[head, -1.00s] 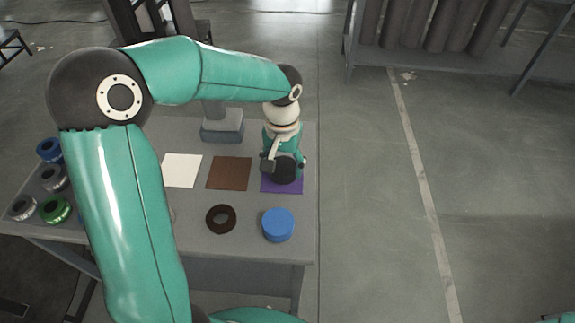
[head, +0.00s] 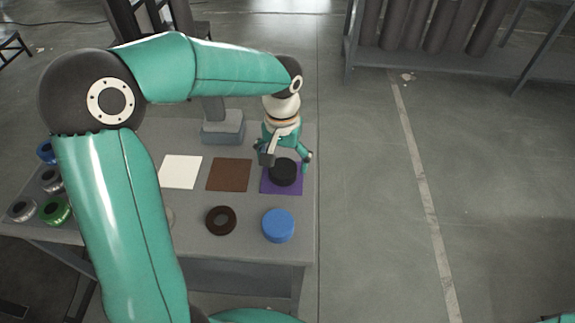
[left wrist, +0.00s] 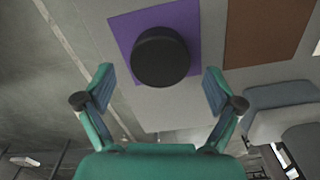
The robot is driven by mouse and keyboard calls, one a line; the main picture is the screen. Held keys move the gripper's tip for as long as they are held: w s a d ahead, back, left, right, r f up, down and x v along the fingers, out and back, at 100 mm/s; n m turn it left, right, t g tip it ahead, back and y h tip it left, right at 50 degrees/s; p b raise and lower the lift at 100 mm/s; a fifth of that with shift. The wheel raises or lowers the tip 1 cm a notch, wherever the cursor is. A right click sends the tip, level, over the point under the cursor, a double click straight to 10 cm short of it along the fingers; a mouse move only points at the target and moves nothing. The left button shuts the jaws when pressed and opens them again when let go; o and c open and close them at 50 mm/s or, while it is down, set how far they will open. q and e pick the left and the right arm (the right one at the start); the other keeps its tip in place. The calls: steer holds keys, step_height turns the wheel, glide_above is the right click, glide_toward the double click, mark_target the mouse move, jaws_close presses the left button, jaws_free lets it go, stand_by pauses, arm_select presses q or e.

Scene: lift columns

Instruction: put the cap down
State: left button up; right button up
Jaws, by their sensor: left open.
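The black cap (head: 283,172) rests on the purple square (head: 268,189) near the table's right edge. In the left wrist view the black cap (left wrist: 160,57) sits on the purple square (left wrist: 128,27), ahead of the fingertips. My left gripper (head: 284,157) is open, just behind and above the cap. In the left wrist view the left gripper's fingers (left wrist: 158,88) are spread wide with nothing between them, apart from the cap. My right gripper is not in view; only a bit of teal shows at the bottom right corner.
A brown square (head: 229,174) and a white square (head: 181,171) lie to the left. A dark ring (head: 221,219) and a blue cap (head: 278,225) lie in front. A grey block-like stand (head: 222,128) is behind. Several jar-like items (head: 56,210) are at the far left.

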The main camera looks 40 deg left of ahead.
mark_target(283, 169)
arm_select(q)
step_height(283, 169, up, 10)
steer(key=p, duration=0.1)
stand_by(0.6)
